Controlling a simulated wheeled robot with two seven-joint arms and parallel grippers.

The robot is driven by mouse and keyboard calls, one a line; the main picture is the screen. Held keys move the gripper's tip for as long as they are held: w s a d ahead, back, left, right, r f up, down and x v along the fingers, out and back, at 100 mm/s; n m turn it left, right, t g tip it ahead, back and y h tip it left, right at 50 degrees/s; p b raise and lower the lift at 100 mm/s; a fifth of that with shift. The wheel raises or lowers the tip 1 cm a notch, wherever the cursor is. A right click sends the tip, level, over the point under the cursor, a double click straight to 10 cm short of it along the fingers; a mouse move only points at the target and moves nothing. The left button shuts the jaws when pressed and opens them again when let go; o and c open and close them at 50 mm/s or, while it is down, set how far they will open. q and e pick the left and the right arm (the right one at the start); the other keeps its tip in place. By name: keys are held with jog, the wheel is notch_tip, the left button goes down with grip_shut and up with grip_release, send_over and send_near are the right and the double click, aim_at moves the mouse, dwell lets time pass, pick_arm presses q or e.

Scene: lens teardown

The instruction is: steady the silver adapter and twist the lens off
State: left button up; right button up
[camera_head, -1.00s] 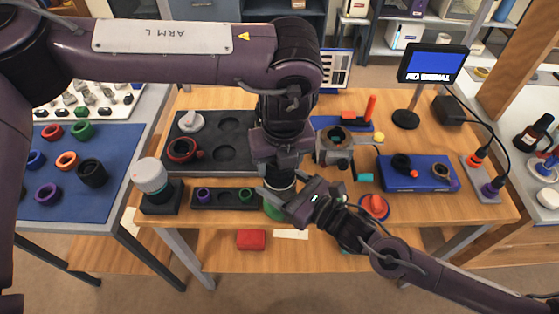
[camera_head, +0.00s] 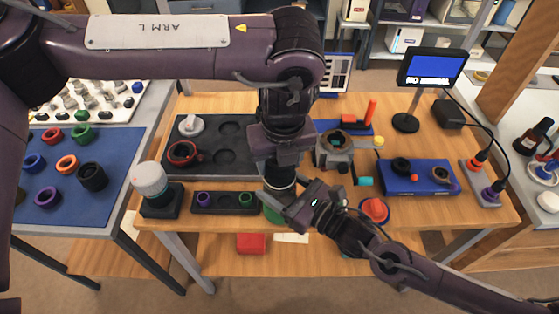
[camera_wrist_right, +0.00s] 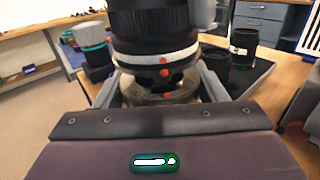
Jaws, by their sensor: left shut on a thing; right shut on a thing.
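The black lens (camera_head: 279,172) stands upright in the middle of the bench, its upper part hidden by my left gripper (camera_head: 281,163), which is shut on it from above. In the right wrist view the lens (camera_wrist_right: 150,28) fills the top middle, with a white ring and orange dots near its base. Below it is the dull metal adapter (camera_wrist_right: 150,93), between the fingers of my right gripper (camera_wrist_right: 158,95), which is shut on it. The adapter also shows as a pale band in the head view (camera_head: 280,184). Lens and adapter look in line, with no clear gap visible.
A green round thing (camera_head: 272,214) is partly hidden under the grippers. A dark tray (camera_head: 237,137) and a small black rack (camera_head: 223,210) lie left. A grey device (camera_head: 334,152), a blue box (camera_head: 420,185) and a red button (camera_head: 375,209) are right.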

pick_arm(q)
jog(key=shift+r, duration=0.15)
jog(key=shift+r, duration=2.5)
pick_arm(e)
jog(key=o, duration=1.4)
jog(key=shift+c, duration=0.2)
jog(key=r+v, duration=0.2)
jog(key=v, duration=0.7)
